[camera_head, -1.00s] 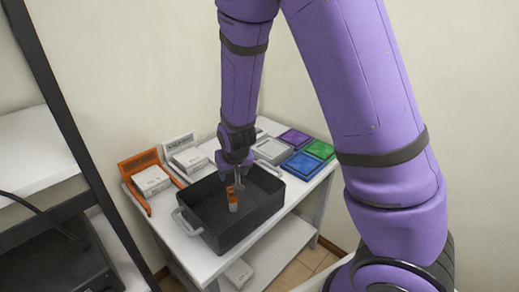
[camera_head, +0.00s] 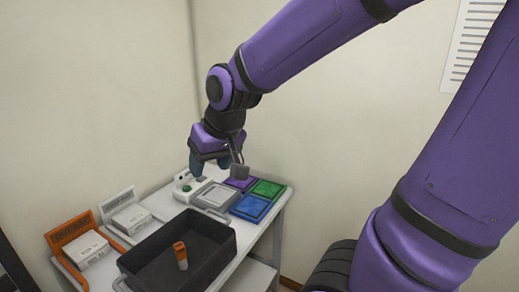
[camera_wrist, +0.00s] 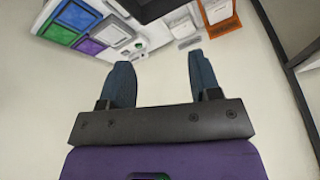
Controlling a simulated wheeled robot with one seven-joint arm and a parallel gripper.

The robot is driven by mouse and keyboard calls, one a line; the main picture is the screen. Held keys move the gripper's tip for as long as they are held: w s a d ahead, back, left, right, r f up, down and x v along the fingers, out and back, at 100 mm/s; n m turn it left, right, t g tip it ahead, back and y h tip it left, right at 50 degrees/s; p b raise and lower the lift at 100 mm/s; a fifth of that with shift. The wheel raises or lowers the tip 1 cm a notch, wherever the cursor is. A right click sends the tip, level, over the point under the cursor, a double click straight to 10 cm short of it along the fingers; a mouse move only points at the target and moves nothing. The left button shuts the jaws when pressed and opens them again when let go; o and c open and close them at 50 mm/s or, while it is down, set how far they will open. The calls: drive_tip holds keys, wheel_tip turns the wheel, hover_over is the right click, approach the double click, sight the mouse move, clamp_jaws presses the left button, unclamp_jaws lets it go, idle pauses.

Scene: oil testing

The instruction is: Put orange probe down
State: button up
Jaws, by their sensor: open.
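The orange probe (camera_head: 181,255), orange on top with a pale lower part, stands roughly upright inside the black bin (camera_head: 140,262) in the head view. Nothing holds it. My gripper (camera_head: 209,166) is open and empty, up and to the right of the bin, above the back part of the table near the white device. Its two blue fingers are spread apart in the wrist view (camera_wrist: 161,68), with nothing between them. The probe cannot be made out in the wrist view.
Purple (camera_head: 240,182), green (camera_head: 267,188) and blue (camera_head: 250,207) trays sit at the table's right. A white device (camera_head: 187,186) and a grey-white tray (camera_head: 215,196) are beside them. Orange (camera_head: 72,236) and white (camera_head: 117,206) holders stand left. Walls are close behind.

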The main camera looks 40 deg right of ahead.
drive_tip(key=s+d+r+h, duration=0.1)
drive_tip(key=s+r, duration=0.5)
drive_tip(key=s, duration=0.6)
drive_tip(key=shift+s+d+r+n, duration=0.2)
drive_tip(key=shift+s+d+n, duration=0.1)
drive_tip(key=shift+d, duration=0.4)
